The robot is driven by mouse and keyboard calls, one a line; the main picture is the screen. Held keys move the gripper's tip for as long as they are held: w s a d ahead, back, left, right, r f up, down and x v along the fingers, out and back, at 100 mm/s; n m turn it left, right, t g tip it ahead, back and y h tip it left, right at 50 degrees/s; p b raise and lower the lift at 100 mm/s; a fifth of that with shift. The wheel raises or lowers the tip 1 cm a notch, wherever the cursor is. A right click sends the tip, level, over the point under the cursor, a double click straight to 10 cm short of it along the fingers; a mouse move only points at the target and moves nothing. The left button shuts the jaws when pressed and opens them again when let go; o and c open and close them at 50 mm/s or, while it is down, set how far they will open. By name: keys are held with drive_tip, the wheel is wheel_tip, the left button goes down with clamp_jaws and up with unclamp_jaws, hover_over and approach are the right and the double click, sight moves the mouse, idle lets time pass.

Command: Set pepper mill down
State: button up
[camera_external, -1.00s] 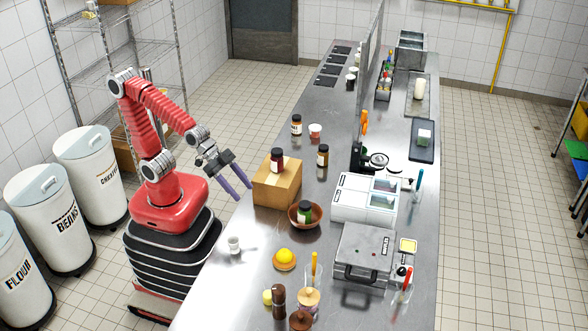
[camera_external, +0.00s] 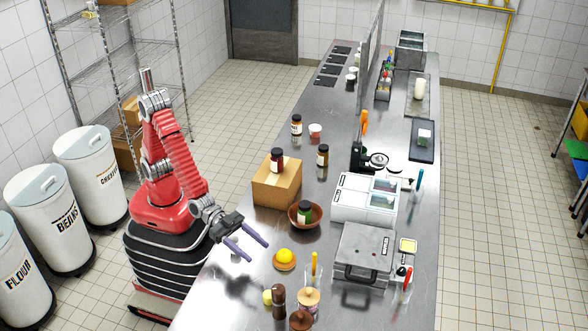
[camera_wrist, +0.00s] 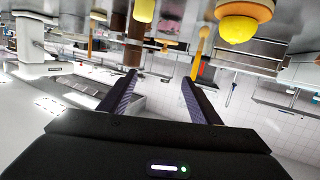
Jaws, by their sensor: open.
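The pepper mill (camera_external: 278,297) looks like the dark brown, slim upright piece near the counter's front end, between a small yellow item and a glass jar. It seems to show as a dark brown post in the tilted, upside-down wrist view (camera_wrist: 134,45). My gripper (camera_external: 258,251) is open and empty above the counter, short of the mill and apart from it. Its two purple fingers spread wide in the wrist view (camera_wrist: 160,77).
Bare steel counter (camera_external: 225,290) lies left of the mill.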

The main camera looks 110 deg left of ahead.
drive_tip(key=s+d+f+t, duration=0.1)
drive_tip(key=d+f+t, duration=0.1)
drive_tip(key=d+f, duration=0.2)
drive_tip(key=d, duration=0.3)
drive_tip(key=shift+m+h, duration=0.4)
drive_tip(key=shift+d, duration=0.1)
approach(279, 305)
drive_tip(key=shift+w+a+r, duration=0.6)
drive_tip(key=shift+w+r, duration=0.25)
drive_tip(key=shift+w, duration=0.15)
drive_tip(key=shift+x, duration=2.6)
drive_tip(key=shift+s+r, duration=0.1)
drive_tip(key=shift+r, duration=0.1)
